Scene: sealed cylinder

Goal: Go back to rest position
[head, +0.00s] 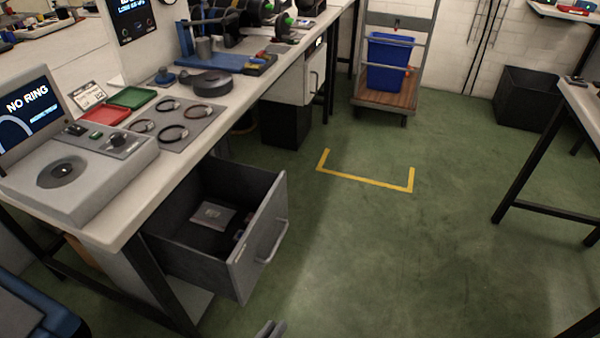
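Only the grey fingertips of my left gripper (270,329) show, at the bottom edge of the head view. They are over the green floor, just below and right of an open drawer, apart from its handle. The rest of this gripper is cut off, so its opening is unclear, and I see nothing held at the tips. My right gripper is not in view. The grey drawer (262,240) is pulled out under the bench and holds a pale flat item (213,214) and small items.
The workbench (128,217) at the left bears a tester reading "NO RING" (66,172), a red tray (104,116), a green tray (132,97) and several rings on a grey plate. A trolley carries a blue bin (389,62). Another table stands right. The floor between is clear.

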